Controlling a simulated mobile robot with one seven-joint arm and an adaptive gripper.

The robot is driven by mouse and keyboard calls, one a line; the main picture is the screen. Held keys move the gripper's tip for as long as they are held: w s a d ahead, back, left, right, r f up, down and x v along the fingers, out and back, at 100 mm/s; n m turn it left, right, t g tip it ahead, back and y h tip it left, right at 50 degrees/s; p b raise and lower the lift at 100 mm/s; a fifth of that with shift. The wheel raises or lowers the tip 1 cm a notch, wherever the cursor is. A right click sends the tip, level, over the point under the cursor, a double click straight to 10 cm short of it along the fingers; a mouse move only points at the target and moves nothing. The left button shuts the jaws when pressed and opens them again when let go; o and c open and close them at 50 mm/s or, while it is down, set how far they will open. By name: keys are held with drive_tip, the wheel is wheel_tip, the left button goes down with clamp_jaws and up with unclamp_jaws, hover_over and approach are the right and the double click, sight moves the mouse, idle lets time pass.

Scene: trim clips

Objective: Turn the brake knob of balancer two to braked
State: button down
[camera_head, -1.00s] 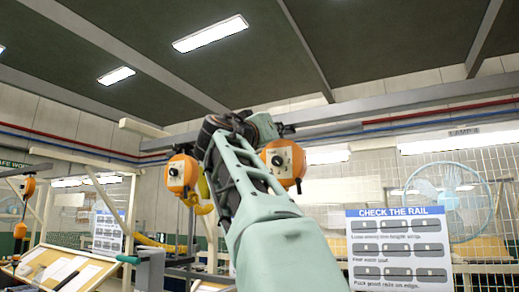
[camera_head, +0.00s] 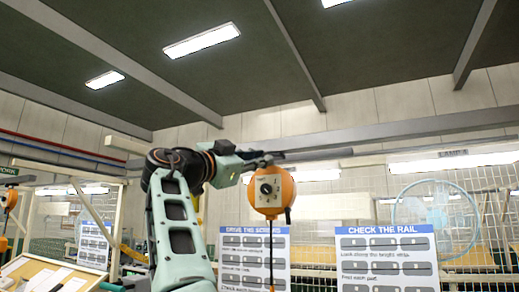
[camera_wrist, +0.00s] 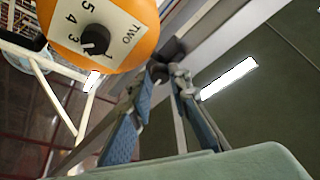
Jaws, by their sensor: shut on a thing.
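Balancer two (camera_head: 268,200) is an orange rounded housing hanging in the middle of the head view. Its pale face plate has a dark round dial. In the wrist view balancer two (camera_wrist: 128,14) fills the upper left, with "TWO", numbers and the dark pointer dial (camera_wrist: 95,39) readable. My gripper (camera_wrist: 161,76) has its two blue fingers closed together at the housing's lower right edge. It is shut on a dark part there, apparently the brake knob (camera_wrist: 172,48), mostly hidden by the fingertips. In the head view my gripper (camera_head: 262,161) is at the housing's top.
A "CHECK THE RAIL" board (camera_head: 387,230) and a "DRIVE THE SCREWS" board (camera_head: 240,232) hang behind the balancer. An overhead beam crosses behind. Another orange unit (camera_head: 11,199) hangs at the far left.

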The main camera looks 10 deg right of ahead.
drive_tip(key=shift+r+m+g+p, duration=0.1)
drive_tip(key=shift+m+g+p, duration=0.3)
drive_tip(key=shift+m+p, duration=0.5)
drive_tip(key=shift+m, duration=0.4)
drive_tip(key=c, duration=1.8)
unclamp_jaws()
drive_tip(key=v, duration=1.2)
